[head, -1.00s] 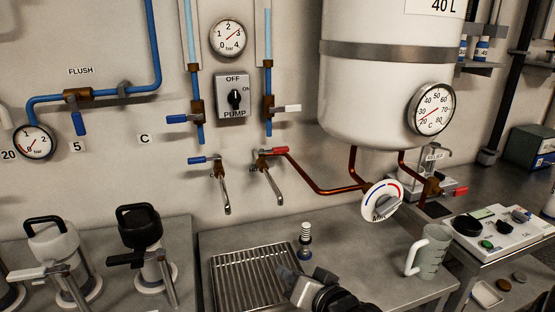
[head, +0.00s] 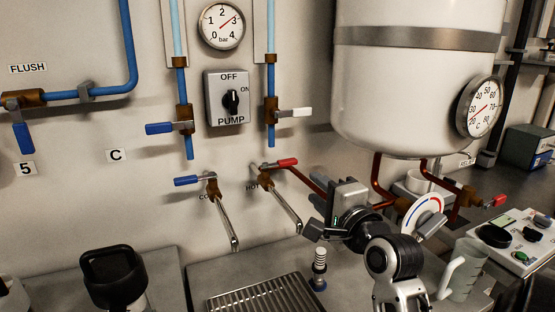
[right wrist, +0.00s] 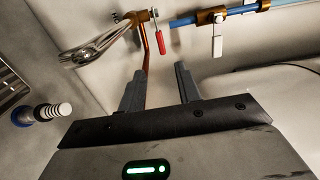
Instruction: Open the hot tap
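The hot tap (head: 267,170) is on the wall, with a red lever (head: 287,162) pointing right and a chrome spout (head: 284,208) slanting down to the right. The label HOT is beside it. In the right wrist view the red lever (right wrist: 160,42) shows beyond the fingertips, with the spout (right wrist: 92,46) to its left. My right gripper (head: 313,216) is below and right of the lever in the head view, apart from it. Its fingers (right wrist: 158,76) are open with nothing between them. My left gripper is not in view.
The cold tap (head: 211,187) with a blue lever is to the left. A copper pipe (head: 306,181) runs right from the hot tap towards the white boiler (head: 405,95). A dial (head: 424,211), a jug (head: 461,268), a drip grate (head: 262,298) and a small spring-topped post (head: 320,266) are nearby.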

